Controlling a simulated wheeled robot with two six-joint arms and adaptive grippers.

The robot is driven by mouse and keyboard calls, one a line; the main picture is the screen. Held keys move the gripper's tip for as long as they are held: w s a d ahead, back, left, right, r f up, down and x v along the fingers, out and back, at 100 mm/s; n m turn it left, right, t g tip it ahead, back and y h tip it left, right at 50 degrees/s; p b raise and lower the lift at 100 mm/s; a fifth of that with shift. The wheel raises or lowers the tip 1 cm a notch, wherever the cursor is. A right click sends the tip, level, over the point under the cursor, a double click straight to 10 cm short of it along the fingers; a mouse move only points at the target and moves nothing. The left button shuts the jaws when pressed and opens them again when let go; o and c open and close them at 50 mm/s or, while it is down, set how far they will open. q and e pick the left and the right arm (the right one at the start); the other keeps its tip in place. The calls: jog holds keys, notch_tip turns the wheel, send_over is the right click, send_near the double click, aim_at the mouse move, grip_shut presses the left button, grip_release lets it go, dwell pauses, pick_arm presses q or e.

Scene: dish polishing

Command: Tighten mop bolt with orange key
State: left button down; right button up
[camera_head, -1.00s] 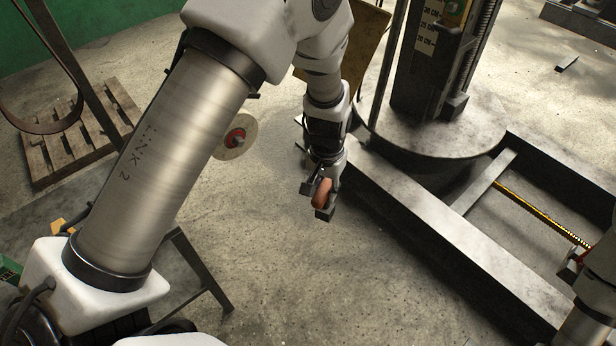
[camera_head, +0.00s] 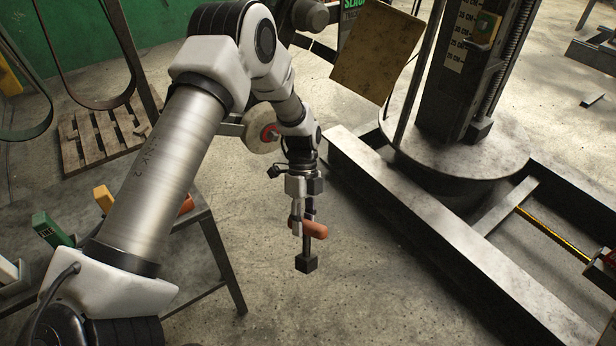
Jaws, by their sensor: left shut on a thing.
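My left gripper (camera_head: 303,205) is shut on the orange key. The key has an orange cross handle (camera_head: 316,229), a dark shaft and a black block-shaped end (camera_head: 306,264) that points down. It hangs in the air, above the bare floor in this view. I cannot make out the bolt's details. My right gripper is not in view.
A tall column with a scale (camera_head: 462,60) stands on a round metal base (camera_head: 450,160) at the right. A long steel beam (camera_head: 440,230) runs below it. A bench (camera_head: 205,235) with coloured handles is at lower left. A pallet (camera_head: 95,140) lies behind.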

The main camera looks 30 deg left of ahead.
pick_arm(q)
jog(key=w+a+f+m+g+y+b, duration=0.15)
jog(key=a+m+y, duration=0.25)
jog(key=m+y, duration=0.4)
jog(key=w+a+m+y+b, duration=0.2)
jog(key=w+a+m+y, duration=0.15)
jog(key=m+y, duration=0.45)
jog(key=w+a+r+n+t+y, duration=0.1)
jog(key=w+a+n+t+y, duration=0.1)
jog(key=w+t, duration=0.4)
jog(key=w+a+r+n+t+y+b, duration=0.1)
jog(key=w+n+t, duration=0.3)
jog(key=t, duration=0.4)
jog(key=shift+w+a+n+y, duration=0.4)
jog(key=shift+w+a+y, duration=0.1)
jog(key=shift+w+a, duration=0.35)
